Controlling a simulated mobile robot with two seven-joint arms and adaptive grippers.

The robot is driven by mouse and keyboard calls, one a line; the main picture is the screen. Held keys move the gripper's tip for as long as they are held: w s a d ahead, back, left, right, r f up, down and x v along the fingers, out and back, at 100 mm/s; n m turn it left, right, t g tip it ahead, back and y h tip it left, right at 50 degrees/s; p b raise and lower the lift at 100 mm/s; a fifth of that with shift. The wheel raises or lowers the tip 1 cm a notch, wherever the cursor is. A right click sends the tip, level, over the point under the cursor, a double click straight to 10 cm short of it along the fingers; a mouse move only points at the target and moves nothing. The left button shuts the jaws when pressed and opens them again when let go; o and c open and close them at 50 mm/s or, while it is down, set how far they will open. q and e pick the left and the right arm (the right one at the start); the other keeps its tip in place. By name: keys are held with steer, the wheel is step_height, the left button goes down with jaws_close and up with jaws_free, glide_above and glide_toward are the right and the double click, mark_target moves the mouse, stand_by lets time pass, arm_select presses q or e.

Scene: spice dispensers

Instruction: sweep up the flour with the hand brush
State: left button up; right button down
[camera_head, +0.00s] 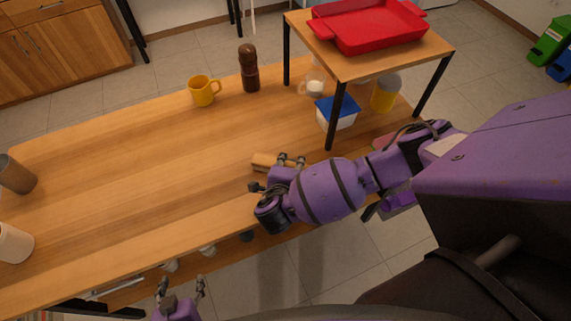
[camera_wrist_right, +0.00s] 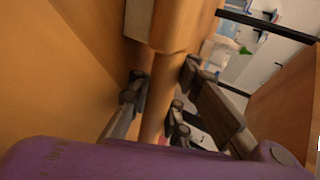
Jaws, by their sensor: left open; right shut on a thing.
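The hand brush (camera_head: 265,160) has a pale wooden body and shows just past my right gripper (camera_head: 291,160) at the table's near right part. In the right wrist view, the right gripper's fingers (camera_wrist_right: 162,88) are shut around the brush's round wooden handle (camera_wrist_right: 154,118), and the wider wooden block (camera_wrist_right: 182,24) extends beyond them. My left gripper (camera_head: 181,286) is open and empty, low in the head view off the table's near edge. I cannot make out any flour on the wooden table (camera_head: 130,180).
A yellow mug (camera_head: 203,91) and a dark pepper mill (camera_head: 249,68) stand toward the back. A raised wooden stand (camera_head: 375,62) on black legs carries a red tray (camera_head: 368,28). A blue-lidded container (camera_head: 338,112) sits near its leg. The table's left middle is clear.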

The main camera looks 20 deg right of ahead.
steer(key=shift+d, duration=0.85)
steer(key=shift+w+r, duration=0.1)
steer(key=shift+r, duration=0.05)
steer(key=shift+r, duration=2.95)
steer(key=shift+r, duration=0.1)
steer(key=shift+r, duration=1.4)
